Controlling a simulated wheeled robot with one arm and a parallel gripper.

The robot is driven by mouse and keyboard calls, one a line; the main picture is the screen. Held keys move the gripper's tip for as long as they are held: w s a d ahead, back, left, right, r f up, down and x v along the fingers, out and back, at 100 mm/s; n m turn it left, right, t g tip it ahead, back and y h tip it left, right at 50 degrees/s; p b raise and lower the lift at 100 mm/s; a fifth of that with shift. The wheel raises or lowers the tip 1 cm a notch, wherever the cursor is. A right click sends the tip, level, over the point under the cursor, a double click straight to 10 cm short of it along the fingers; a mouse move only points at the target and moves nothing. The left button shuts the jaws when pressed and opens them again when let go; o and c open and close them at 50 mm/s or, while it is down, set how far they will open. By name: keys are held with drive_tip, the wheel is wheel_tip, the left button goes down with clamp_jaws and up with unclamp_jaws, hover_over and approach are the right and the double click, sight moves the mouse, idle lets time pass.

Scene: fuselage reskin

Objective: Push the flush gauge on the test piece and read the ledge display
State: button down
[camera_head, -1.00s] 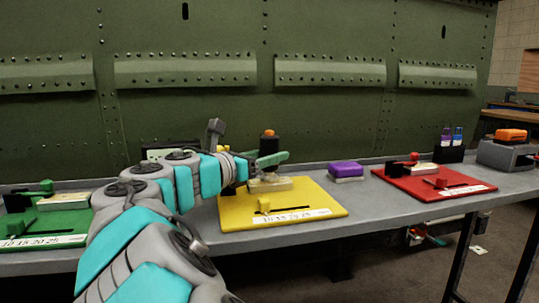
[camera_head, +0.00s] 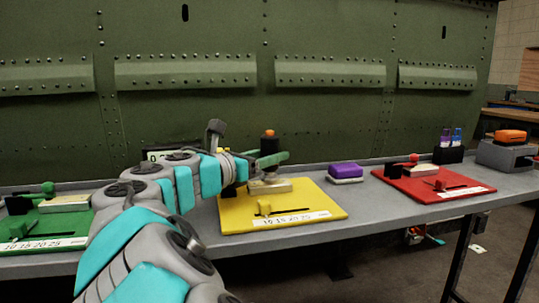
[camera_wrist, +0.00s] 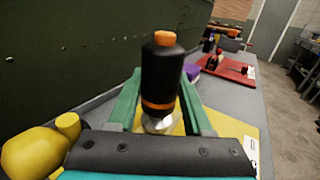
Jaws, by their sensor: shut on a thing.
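The flush gauge (camera_head: 269,145) is a black cylinder with an orange top. My gripper (camera_head: 270,159), with green fingers, is shut around it; the wrist view shows the gauge (camera_wrist: 161,75) upright between the fingers (camera_wrist: 158,98). The test piece (camera_head: 282,186) is a pale block on the yellow board (camera_head: 322,205). The gauge's silvery foot is over the block and seems to meet it, but contact is hard to tell. The ledge display (camera_head: 152,155) is behind my arm; a "0" shows at its left, and the rest of the reading is hidden.
A yellow knob (camera_wrist: 35,152) is beside my gripper. A green board (camera_head: 75,222) lies left and a red board (camera_head: 465,185) right, each with a pale block. A purple-topped block (camera_head: 345,171) sits between yellow and red. The riveted green panel (camera_head: 330,120) rises behind the bench.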

sight(263, 140)
drive_tip(key=shift+r+p, duration=1.3)
drive_tip(key=shift+r, duration=1.85)
